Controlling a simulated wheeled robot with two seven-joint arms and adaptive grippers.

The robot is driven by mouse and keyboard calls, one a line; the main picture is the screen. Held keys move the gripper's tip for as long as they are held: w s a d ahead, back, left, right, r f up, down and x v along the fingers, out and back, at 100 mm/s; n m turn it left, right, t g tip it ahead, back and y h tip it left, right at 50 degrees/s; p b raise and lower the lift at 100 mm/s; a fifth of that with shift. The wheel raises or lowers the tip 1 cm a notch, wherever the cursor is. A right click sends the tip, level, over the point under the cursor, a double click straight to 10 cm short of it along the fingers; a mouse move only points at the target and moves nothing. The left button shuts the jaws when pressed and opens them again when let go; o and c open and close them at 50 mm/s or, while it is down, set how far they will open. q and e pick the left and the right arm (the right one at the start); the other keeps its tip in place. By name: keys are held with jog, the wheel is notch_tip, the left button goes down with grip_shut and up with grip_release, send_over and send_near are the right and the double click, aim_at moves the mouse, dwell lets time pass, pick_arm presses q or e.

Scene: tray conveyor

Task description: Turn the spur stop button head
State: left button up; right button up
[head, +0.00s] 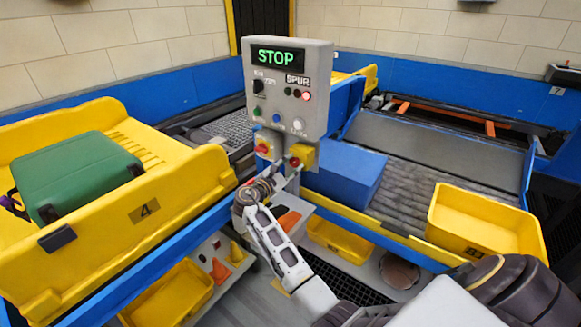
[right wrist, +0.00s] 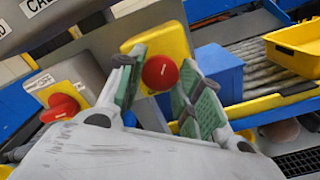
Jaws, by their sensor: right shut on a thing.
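The spur stop button head (head: 295,162) is a red knob on a yellow box, low on the right of the grey control post. In the right wrist view the red head (right wrist: 160,72) sits between the green-padded fingers of my right gripper (right wrist: 160,85), which is shut on it. In the head view my right gripper (head: 283,181) reaches up to it from below. My left gripper is not in view.
A grey control panel (head: 318,75) above has a green STOP display, a lit red lamp and several buttons. A blue box (head: 344,176) stands just right of the post. Yellow trays, one holding a green suitcase (head: 78,170), sit on either side.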

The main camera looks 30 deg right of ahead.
jog(key=o, duration=1.1)
jog(key=shift+c, duration=0.2)
jog(key=shift+a, duration=0.1)
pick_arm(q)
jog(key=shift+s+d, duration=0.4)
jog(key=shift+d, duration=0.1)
pick_arm(e)
jog(key=v, duration=0.7)
jog(key=shift+s+f, duration=0.1)
jog(key=shift+s, duration=0.05)
